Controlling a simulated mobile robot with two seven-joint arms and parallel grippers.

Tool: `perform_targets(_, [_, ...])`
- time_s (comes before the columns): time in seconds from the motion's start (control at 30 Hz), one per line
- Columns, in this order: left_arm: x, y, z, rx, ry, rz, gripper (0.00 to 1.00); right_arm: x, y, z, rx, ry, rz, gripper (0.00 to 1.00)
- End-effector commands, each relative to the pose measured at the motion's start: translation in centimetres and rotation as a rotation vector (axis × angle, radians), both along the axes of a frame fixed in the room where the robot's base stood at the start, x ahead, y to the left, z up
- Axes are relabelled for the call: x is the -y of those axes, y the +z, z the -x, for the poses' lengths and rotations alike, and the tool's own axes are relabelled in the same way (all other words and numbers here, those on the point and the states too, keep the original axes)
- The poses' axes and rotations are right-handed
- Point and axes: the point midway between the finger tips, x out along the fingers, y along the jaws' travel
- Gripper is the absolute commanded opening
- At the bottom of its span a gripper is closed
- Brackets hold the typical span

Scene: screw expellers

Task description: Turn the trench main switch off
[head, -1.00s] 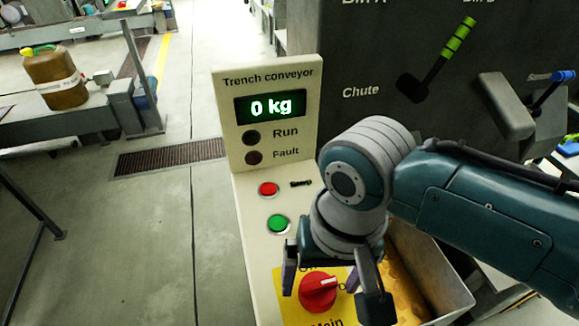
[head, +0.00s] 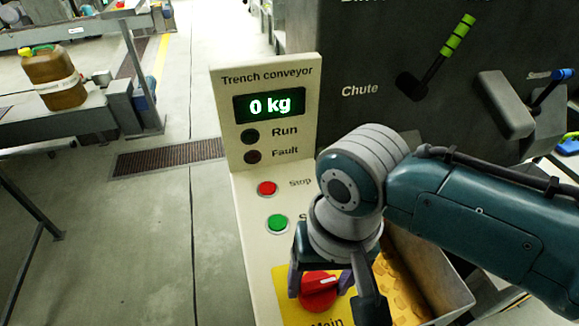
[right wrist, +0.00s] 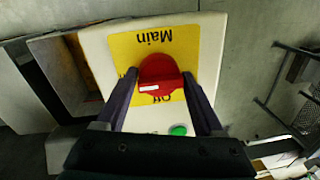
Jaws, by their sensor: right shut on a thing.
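The trench main switch is a red round knob (head: 319,291) on a yellow plate (head: 290,312) low on the cream Trench conveyor panel. Its white mark points to the right in the head view. My right gripper (head: 321,284) points down over the knob, one finger on each side, shut on it. The right wrist view shows the red knob (right wrist: 160,77) between the dark fingertips (right wrist: 160,80). There the "Main" and "Off" labels appear upside down, and the mark points left, away from "Off". My left gripper is not in view.
Above the switch are a green button (head: 277,224) and a red Stop button (head: 267,188). The display (head: 269,106) reads 0 kg, with dark Run and Fault lamps. A metal bin (head: 437,265) with yellowish contents stands right of the panel. Open floor lies left.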

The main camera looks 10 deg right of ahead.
Motion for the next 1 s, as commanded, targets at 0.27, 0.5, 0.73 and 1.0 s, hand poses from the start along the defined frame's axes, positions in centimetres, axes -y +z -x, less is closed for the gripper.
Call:
perform_targets(0.27, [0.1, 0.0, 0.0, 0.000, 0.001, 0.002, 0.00, 0.2, 0.0, 0.0, -0.002, 0.004, 0.005, 0.14])
perform_targets(0.5, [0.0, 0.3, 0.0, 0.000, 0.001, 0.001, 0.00, 0.2, 0.0, 0.0, -0.003, 0.070, 0.005, 0.14])
perform_targets(0.73, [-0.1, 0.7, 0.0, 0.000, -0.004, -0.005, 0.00, 0.3, 0.0, 0.0, -0.003, 0.231, 0.007, 0.14])
perform_targets(1.0, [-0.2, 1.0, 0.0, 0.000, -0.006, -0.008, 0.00, 0.3, 0.0, -0.1, -0.004, 0.485, 0.006, 0.14])
